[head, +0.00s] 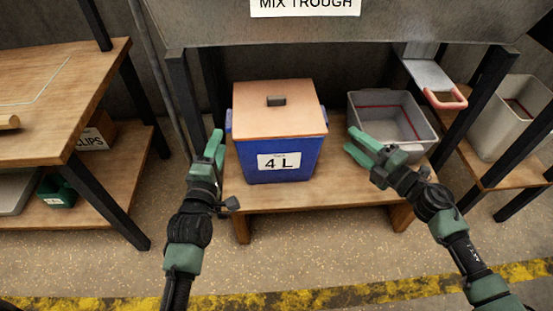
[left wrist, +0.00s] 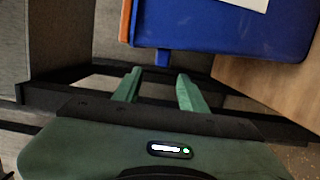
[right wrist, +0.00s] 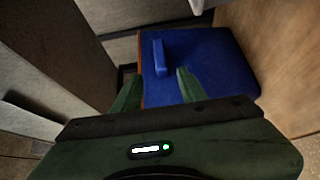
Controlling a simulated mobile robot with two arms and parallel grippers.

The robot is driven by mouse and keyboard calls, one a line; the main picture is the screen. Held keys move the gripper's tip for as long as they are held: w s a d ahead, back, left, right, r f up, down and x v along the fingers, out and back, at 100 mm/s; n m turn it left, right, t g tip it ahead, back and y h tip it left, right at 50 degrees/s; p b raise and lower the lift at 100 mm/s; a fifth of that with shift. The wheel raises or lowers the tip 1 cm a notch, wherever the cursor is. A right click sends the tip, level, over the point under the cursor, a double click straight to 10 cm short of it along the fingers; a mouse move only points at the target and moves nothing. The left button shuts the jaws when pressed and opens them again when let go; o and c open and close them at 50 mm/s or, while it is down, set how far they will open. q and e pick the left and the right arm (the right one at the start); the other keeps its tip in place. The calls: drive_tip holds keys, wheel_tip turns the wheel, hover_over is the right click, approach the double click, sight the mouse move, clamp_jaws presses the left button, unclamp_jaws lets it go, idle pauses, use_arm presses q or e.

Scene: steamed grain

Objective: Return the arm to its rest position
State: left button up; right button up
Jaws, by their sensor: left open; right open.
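My left gripper (head: 214,148) is open and empty, just left of the blue box labelled 4 L (head: 277,158). In the left wrist view its two fingers (left wrist: 160,86) are apart with nothing between them, close to the blue box (left wrist: 215,25). My right gripper (head: 360,147) is open and empty, right of the box and in front of the grey bin (head: 420,112). In the right wrist view its fingers (right wrist: 155,92) are apart, with the blue box (right wrist: 200,68) beyond them. The box has an orange-tan lid (head: 245,105) with a dark knob.
The box and grey bin stand on a low wooden shelf (head: 320,190) under the mix trough (head: 350,30). Dark posts flank the shelf. A wooden bench (head: 60,90) stands at left. Another grey bin (head: 503,125) is at right. The floor in front is clear, with a yellow stripe (head: 390,288).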

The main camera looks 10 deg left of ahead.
drive_tip(key=shift+v, duration=1.1)
drive_tip(key=shift+a, duration=0.1)
